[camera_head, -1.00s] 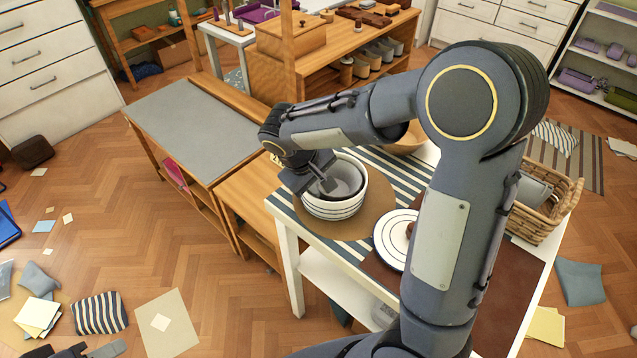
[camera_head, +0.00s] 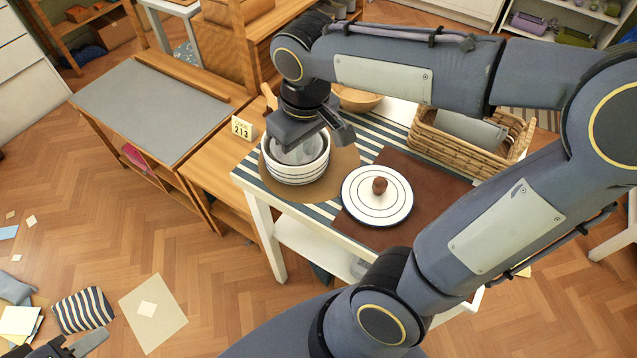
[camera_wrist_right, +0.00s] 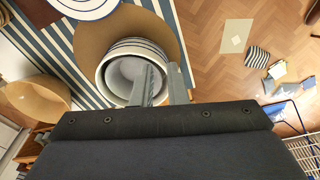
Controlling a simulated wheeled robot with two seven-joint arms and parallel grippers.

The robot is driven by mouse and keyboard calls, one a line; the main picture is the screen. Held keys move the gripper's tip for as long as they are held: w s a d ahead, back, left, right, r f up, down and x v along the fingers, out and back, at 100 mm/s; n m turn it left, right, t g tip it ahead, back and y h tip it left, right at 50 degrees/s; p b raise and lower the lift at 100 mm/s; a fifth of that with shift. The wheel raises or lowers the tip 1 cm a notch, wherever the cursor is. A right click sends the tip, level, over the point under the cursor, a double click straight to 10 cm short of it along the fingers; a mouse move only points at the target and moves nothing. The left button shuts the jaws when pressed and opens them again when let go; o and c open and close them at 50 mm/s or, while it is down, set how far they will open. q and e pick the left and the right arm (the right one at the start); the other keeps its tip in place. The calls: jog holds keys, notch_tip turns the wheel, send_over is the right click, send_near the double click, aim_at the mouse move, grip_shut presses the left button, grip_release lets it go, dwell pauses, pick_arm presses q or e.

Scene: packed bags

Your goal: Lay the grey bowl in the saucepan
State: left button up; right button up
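The saucepan (camera_head: 296,174), white with dark blue bands, stands on a round brown mat on the table. It also shows in the wrist view (camera_wrist_right: 106,72). The grey bowl (camera_head: 300,151) is inside the saucepan's rim, partly hidden by my gripper; the wrist view shows its pale inside (camera_wrist_right: 128,78). My right gripper (camera_head: 318,135) is right above the saucepan. My left gripper (camera_head: 68,347) is at the bottom left corner, cut off.
A white lid (camera_head: 362,203) with a brown knob lies right of the saucepan on a brown mat. A wicker basket (camera_head: 465,150) and a wooden bowl (camera_head: 357,99) stand behind. A number sign (camera_head: 241,128) stands to the left. The grey-topped bench (camera_head: 150,115) is clear.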

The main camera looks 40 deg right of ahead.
jog(key=s+a+f+m+t+y, duration=0.2)
jog(key=s+f+m+t+y, duration=0.1)
jog(key=s, duration=0.7)
jog(key=shift+s+t+y, duration=0.35)
jog(key=shift+t+y, duration=0.05)
jog(key=shift+t, duration=0.2)
jog(key=shift+d+r, duration=0.1)
